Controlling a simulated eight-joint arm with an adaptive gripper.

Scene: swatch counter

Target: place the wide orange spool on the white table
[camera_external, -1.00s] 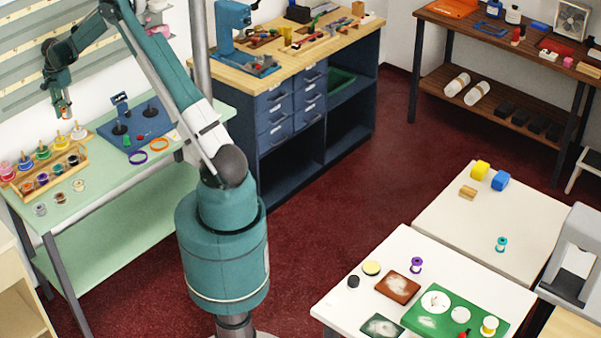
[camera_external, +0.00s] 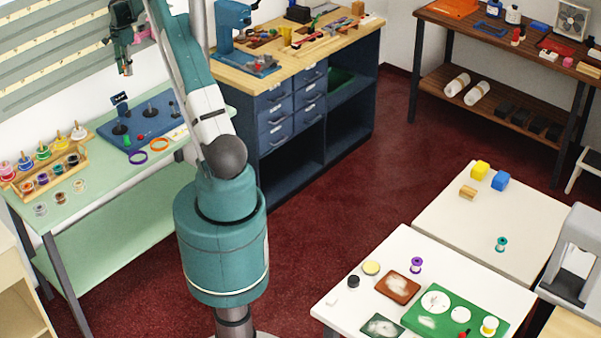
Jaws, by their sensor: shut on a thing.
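My gripper (camera_external: 124,70) is at the upper left, in the air above the back of the green table. It points down and is shut on a small orange thing, apparently the wide orange spool; its shape is mostly hidden by the fingers. Two white tabletops stand at the lower right, far from my gripper. The nearer white table (camera_external: 345,292) holds a green mat, a purple spool (camera_external: 416,265) and small items. The farther white table (camera_external: 535,208) holds a teal spool (camera_external: 501,244) and several blocks.
The green table (camera_external: 104,198) carries a wooden spool rack (camera_external: 45,178), loose spools, two rings and a blue board (camera_external: 140,128). A blue cabinet bench (camera_external: 290,110) stands behind my arm. Open red floor lies between it and the white tables.

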